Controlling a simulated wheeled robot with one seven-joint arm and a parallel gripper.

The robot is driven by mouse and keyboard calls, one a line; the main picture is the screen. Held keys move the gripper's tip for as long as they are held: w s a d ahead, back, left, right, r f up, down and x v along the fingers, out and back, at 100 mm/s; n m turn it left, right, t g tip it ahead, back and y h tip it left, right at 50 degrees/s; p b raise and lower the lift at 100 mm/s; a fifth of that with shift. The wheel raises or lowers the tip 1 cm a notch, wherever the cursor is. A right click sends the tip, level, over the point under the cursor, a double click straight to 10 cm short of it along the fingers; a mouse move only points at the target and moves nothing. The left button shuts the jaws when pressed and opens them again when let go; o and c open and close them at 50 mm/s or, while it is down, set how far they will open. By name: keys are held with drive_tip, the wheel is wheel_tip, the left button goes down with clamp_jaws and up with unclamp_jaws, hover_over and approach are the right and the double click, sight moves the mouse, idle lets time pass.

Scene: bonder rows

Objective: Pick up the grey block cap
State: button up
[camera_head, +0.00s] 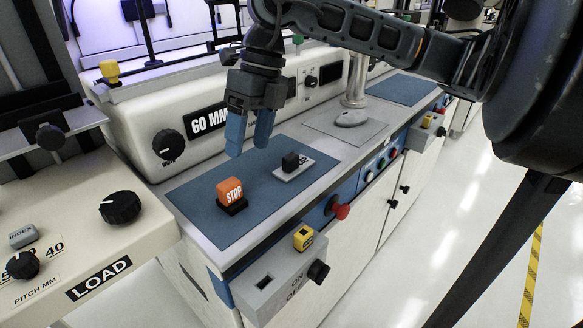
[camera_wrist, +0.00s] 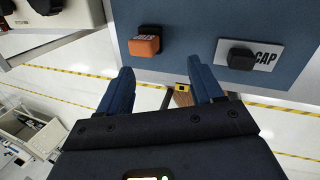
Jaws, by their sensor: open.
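A small grey block cap marked INDEX (camera_head: 22,236) sits on the cream panel at the far left, beside a black knob. An orange STOP cap (camera_head: 230,189) on a black base stands on the mat, also in the wrist view (camera_wrist: 145,45).
The blue mat (camera_head: 200,205) has bare room around the blocks. The 60 MM machine front (camera_head: 210,120) with a black knob rises behind it. A yellow cap (camera_head: 303,237) sits on a grey ledge box at the front edge. A metal post (camera_head: 356,85) stands to the right.

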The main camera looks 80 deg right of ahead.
sight(290, 156)
drive_tip(key=s+d+h, duration=0.1)
drive_tip(key=s+d, duration=0.1)
drive_tip(key=s+d+m+g, duration=0.1)
drive_tip(key=s+d, duration=0.1)
drive_tip(key=s+d+f+h, duration=0.1)
drive_tip(key=s+d, duration=0.1)
drive_tip(key=d, duration=0.1)
drive_tip(key=shift+m+g+h, duration=0.3)
drive_tip(key=shift+m+g, duration=0.1)
drive_tip(key=shift+s+d+f, duration=0.15)
drive_tip(key=shift+s+d, duration=0.05)
drive_tip(key=shift+s, duration=0.1)
drive_tip(key=shift+f, duration=0.85)
drive_tip(key=f, duration=0.3)
drive_tip(key=w+f, duration=0.1)
drive_tip(key=f, duration=0.1)
drive_tip(key=shift+d+f, duration=0.15)
drive_tip(key=shift+f, duration=0.25)
drive_tip(key=c, duration=1.1)
